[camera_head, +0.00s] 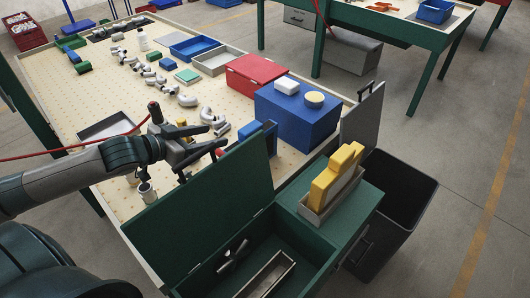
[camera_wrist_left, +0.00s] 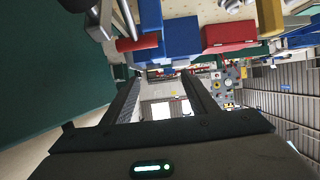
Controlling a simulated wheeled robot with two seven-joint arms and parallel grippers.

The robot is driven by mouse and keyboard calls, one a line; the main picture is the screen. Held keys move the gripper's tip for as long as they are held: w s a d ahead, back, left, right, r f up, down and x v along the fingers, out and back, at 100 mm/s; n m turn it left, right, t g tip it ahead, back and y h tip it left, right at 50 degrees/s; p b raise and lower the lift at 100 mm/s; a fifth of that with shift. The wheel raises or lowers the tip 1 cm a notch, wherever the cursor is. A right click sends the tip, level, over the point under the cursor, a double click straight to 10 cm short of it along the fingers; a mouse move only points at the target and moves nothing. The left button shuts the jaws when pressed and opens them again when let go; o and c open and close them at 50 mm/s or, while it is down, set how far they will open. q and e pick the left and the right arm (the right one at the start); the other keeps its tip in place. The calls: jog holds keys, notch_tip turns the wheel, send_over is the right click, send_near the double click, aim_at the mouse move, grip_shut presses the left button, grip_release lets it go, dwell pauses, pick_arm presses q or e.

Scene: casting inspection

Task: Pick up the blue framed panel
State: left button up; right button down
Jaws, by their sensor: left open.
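A small upright blue panel (camera_head: 261,132) stands on the pegboard table, just behind the raised green lid; its lower part is hidden, and I cannot make out its frame clearly. My left gripper (camera_head: 216,140) is open and empty, left of this panel and apart from it, above the table behind the green lid. In the left wrist view the open fingers (camera_wrist_left: 163,80) have nothing between them but distant background. A blue piece (camera_wrist_left: 150,18) shows beyond the fingertips at the top of that view. My right gripper is not in view.
The green lid (camera_head: 205,215) rises close in front of the left gripper. A large blue box (camera_head: 297,118) and a red box (camera_head: 256,72) stand to the right and behind. Grey castings (camera_head: 188,100) lie left of them. A black bin (camera_head: 398,190) stands at right.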

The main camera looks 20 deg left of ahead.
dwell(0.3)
pick_arm(q)
jog(key=p, duration=0.1)
send_near(247, 128)
jog(key=p+x, duration=0.2)
jog(key=x, duration=0.4)
jog(key=shift+w+d+f, duration=0.15)
jog(key=shift+w+d, duration=0.05)
jog(key=shift+w, duration=0.15)
dwell(0.4)
jog(key=shift+p, duration=0.3)
